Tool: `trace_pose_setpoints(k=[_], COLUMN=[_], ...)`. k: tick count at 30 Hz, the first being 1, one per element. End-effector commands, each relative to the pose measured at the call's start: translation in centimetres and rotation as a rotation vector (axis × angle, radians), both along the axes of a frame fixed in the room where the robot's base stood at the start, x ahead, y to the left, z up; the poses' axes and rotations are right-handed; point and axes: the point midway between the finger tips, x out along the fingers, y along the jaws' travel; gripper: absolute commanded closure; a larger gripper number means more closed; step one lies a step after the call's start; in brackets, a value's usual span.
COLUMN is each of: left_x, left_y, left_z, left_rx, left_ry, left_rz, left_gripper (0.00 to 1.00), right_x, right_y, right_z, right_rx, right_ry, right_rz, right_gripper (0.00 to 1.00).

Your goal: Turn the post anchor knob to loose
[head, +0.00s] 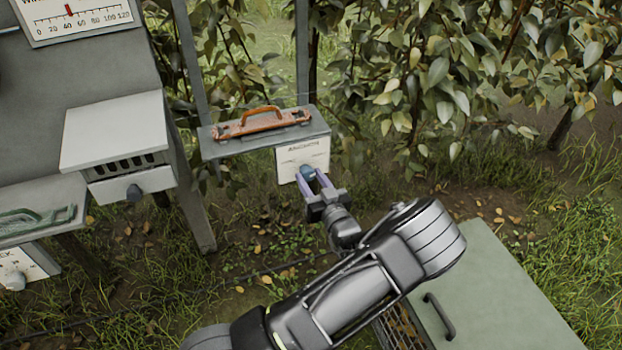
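The post anchor panel is a small white label plate (303,160) under a grey shelf; its lettering is too small to read surely. A small blue knob (307,173) sits at its lower edge. My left gripper (310,176) reaches up to it from below, with its two purple fingers parted and their tips on either side of the knob. Whether the fingers press on the knob cannot be told. The knob's pointer and setting are hidden or too small to see. My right gripper is not in view.
An orange-handled tool (262,123) lies on the grey shelf (222,149) above the panel. Leafy branches hang behind. A green-grey lid (500,300) lies lower right.

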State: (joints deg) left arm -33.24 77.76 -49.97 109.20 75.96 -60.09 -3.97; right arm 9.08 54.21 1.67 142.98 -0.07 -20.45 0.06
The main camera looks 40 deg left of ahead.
Motion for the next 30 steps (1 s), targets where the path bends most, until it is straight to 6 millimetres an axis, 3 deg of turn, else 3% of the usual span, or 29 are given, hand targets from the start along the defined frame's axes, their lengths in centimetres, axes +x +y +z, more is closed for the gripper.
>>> trace_pose_setpoints(k=[14,30], left_x=[0.0,0.0], left_y=[0.0,0.0], left_z=[0.0,-0.2], left_rx=[0.0,-0.054], left_ry=[0.0,-0.078], left_rz=[0.0,0.002], left_gripper=[0.99,1.0], right_x=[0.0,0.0], right_y=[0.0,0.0], right_z=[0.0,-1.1], right_rx=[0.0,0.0], right_ry=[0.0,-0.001], right_rz=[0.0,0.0], right_gripper=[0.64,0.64])
